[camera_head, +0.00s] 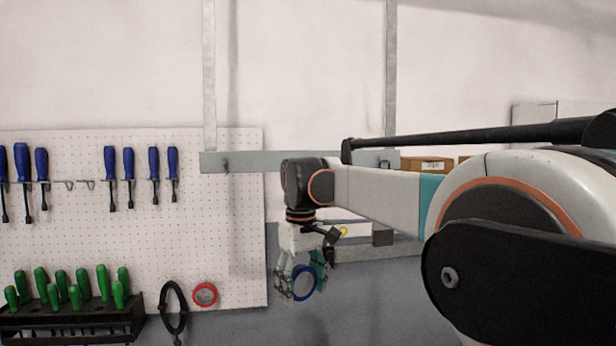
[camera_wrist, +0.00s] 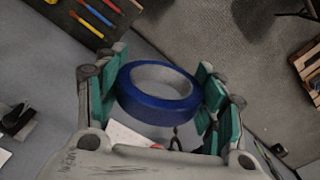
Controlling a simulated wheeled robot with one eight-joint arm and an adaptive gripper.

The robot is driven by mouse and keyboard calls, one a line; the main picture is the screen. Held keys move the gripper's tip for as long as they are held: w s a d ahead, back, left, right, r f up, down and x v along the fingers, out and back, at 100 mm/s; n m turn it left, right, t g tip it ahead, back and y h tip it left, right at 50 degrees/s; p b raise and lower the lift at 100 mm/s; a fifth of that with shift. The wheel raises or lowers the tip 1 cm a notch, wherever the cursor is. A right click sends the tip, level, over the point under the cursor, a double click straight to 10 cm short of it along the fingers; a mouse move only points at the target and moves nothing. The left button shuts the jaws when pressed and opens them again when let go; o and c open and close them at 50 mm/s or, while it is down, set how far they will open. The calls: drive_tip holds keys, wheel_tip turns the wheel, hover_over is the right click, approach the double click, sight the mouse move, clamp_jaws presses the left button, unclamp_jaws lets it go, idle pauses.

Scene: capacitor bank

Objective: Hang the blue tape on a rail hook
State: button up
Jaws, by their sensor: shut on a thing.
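The grey rail (camera_head: 250,161) runs horizontally above and behind my gripper. A small dark rail hook (camera_head: 226,167) shows on its left part. My arm covers much of the rail's right part, where another dark fitting shows near the right upright.
A white pegboard (camera_head: 130,230) at left carries several blue-handled screwdrivers (camera_head: 110,165), a red tape roll (camera_head: 205,294) and a black cable loop (camera_head: 173,312). Green-handled tools stand in a black rack (camera_head: 70,324). Boxes (camera_head: 428,164) sit behind my arm at right.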

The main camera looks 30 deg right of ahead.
drive_tip(key=s+r+m+y+p, duration=0.1)
drive_tip(key=s+r+m+p, duration=0.2)
drive_tip(key=r, duration=1)
drive_tip(key=s+r+m+y+p, duration=0.2)
drive_tip(key=s+r+p, duration=0.4)
drive_tip(key=r, duration=0.7)
drive_tip(key=shift+s+r+m+t, duration=0.3)
drive_tip(key=shift+s+m+t, duration=0.1)
drive_tip(key=shift+s, duration=0.5)
